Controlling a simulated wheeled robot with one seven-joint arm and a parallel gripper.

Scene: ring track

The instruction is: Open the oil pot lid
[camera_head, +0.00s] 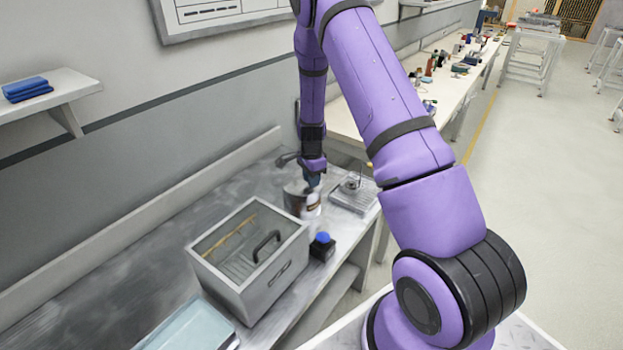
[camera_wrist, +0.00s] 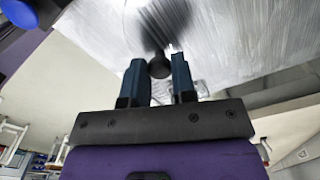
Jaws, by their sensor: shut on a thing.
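The oil pot (camera_head: 294,199) is a metallic cylinder on the grey workbench, partly hidden by my gripper and blurred. My gripper (camera_head: 312,182) points down at its top. In the wrist view my gripper (camera_wrist: 158,66) has its two dark blue fingers on either side of a small dark round knob (camera_wrist: 159,67), which I take to be the lid's knob. The gripper is shut on it. A dark round shape shows behind the knob; I cannot tell where the lid's edge lies or whether the lid is lifted.
A grey metal box (camera_head: 237,275) with a dark handle stands in front of the pot. A black block with a blue button (camera_head: 322,240) is close to the pot. A metal device (camera_head: 353,194) stands to its right. A pale blue tray (camera_head: 187,327) lies at the near end.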

